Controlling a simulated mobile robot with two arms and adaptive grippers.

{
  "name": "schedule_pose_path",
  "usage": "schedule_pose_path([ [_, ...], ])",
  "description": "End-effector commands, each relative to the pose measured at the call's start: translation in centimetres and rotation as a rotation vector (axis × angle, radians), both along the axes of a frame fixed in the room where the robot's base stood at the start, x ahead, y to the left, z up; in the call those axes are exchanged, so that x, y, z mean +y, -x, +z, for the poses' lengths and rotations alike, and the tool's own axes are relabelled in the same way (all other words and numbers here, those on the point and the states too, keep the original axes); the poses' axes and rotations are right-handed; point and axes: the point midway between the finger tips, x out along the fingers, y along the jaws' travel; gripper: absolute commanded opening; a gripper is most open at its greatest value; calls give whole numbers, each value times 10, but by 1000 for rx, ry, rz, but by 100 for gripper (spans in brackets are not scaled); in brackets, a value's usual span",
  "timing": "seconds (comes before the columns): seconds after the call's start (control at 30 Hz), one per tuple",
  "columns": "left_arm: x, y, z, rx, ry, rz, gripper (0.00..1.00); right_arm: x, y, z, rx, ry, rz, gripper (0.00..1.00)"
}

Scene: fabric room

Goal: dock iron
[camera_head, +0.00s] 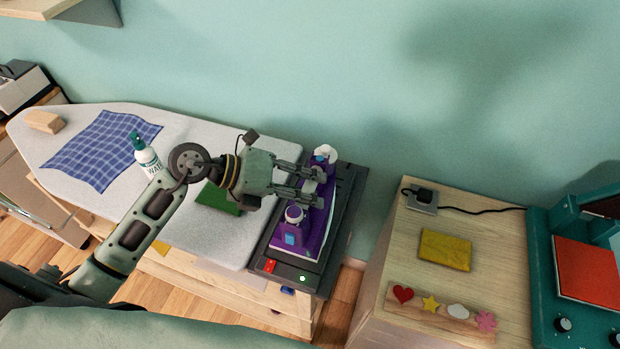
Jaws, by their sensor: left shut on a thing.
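The purple and white iron (313,238) is on the dark dock (343,213) at the right end of the ironing board. My left gripper (318,187) reaches in from the left and is shut on the iron's upper part, between its two white ends. The iron lies lengthwise along the dock and looks to be resting on it, though the contact underneath is hidden. The dock has a red switch (269,266) and a small lit green light (302,279) at its front. My right gripper is not in view.
The ironing board (205,235) holds a blue checked cloth (100,150), a spray bottle (145,152), a green cloth (217,199) and a wooden block (44,122).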

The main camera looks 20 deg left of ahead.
Motion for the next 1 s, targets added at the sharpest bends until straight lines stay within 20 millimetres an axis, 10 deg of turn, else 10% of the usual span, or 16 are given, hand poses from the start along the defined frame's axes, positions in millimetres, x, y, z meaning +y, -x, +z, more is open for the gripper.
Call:
schedule_pose_path([
  [0.47,-1,-1,-5,-10,5,0,0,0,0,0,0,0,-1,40],
  [0.5,0,0,-8,-2,-1,-1,23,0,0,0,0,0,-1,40],
  [0.7,0,0,-8,-2,-1,-1,40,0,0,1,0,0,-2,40],
  [1.0,0,0,-7,-2,-1,0,40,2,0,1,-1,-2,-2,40],
])
